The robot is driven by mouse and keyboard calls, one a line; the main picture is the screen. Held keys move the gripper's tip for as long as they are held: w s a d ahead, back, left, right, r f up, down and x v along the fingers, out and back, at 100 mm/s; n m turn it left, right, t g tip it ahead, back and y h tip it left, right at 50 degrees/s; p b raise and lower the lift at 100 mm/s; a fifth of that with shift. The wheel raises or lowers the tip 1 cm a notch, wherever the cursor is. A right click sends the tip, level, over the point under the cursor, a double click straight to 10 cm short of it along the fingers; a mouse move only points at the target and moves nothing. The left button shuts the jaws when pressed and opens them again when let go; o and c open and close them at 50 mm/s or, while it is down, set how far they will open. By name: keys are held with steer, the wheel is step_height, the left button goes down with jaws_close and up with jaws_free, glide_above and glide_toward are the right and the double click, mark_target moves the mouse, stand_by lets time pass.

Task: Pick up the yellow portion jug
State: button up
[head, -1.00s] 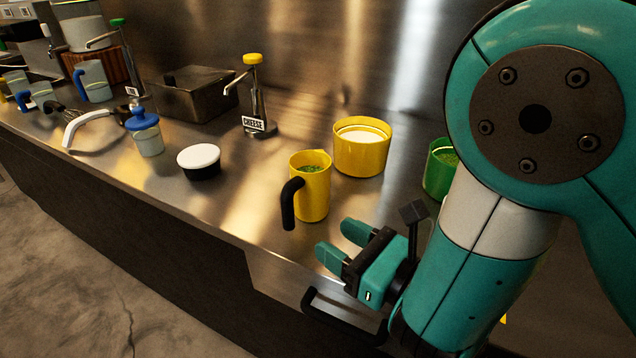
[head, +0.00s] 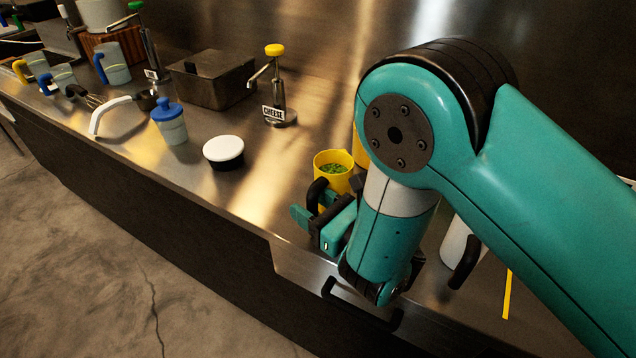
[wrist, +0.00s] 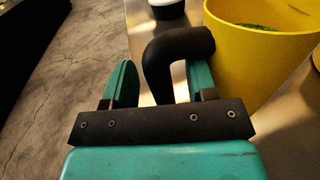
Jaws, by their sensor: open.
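The yellow portion jug (head: 333,168) stands upright on the steel counter, with green contents inside and a black handle toward the counter's front edge. My gripper (head: 308,206) is at the jug's handle side, partly hiding the jug's lower body in the head view. In the wrist view the jug (wrist: 258,50) is at the upper right, and its black handle (wrist: 160,62) comes down between the two teal fingers of my gripper (wrist: 160,84). The fingers are open, with a gap on the left of the handle; whether the right finger touches it I cannot tell.
A black tub with a white lid (head: 223,150) stands left of the jug. A cheese pump (head: 277,90) and a metal box (head: 212,80) are behind. A larger yellow container (head: 361,150) is mostly hidden by my arm. A white vessel with a black handle (head: 457,245) stands right.

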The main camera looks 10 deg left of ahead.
jaws_close()
stand_by(0.3)
